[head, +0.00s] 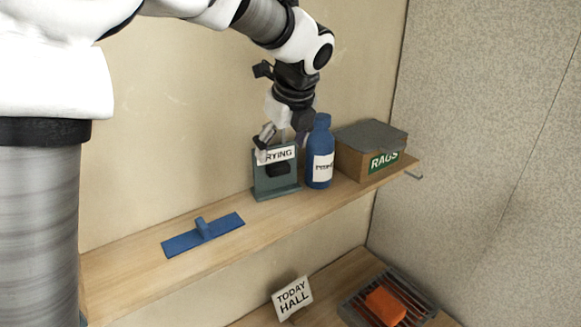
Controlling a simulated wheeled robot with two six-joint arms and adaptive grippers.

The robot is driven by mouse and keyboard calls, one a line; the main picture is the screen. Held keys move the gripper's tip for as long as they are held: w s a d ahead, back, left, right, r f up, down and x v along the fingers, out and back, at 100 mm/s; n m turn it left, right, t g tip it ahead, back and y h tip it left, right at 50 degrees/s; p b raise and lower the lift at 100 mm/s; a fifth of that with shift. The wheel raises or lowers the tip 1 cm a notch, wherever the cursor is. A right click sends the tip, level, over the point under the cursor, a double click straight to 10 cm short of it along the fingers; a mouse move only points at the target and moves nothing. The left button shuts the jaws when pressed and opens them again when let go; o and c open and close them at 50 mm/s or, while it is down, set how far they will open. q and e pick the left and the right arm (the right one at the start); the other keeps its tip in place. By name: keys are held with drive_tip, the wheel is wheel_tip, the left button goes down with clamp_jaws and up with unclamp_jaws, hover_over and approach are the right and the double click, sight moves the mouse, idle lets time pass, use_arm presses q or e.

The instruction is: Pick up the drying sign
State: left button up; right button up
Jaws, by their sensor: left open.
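The drying sign (283,185) is a grey-green upright board with a white label, of which "RYING" can be read, and a dark block on its front. It stands on the upper wooden shelf, left of a blue bottle. My left gripper (283,142) comes down from above at the sign's top edge, with its fingers open. One finger shows in front of the label's left end. The other finger is partly hidden, and I cannot tell whether either touches the sign. My right gripper is not in view.
The blue bottle (320,160) stands close to the sign's right side. A rags box (351,163) with a grey cloth on top is further right. A blue flat tool (203,236) lies to the left on the shelf (130,270). Below are a "TODAY HALL" card (292,298) and an orange block (385,306) on a rack.

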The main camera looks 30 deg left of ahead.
sight(278, 166)
use_arm(q)
drive_tip(key=f+p, duration=0.1)
drive_tip(key=f, duration=0.1)
drive_tip(key=w+a+f+m, duration=0.1)
drive_tip(key=f, duration=0.1)
drive_tip(key=w+a+f+m+p, duration=0.1)
drive_tip(key=f, duration=0.2)
drive_tip(key=shift+a+p, duration=0.25)
drive_tip(key=shift+p, duration=0.1)
drive_tip(key=shift+w+a+f, duration=0.1)
drive_tip(key=shift+a+f, duration=0.05)
drive_tip(key=shift+f, duration=0.25)
drive_tip(key=shift+r, duration=0.1)
drive_tip(key=c, duration=1.3)
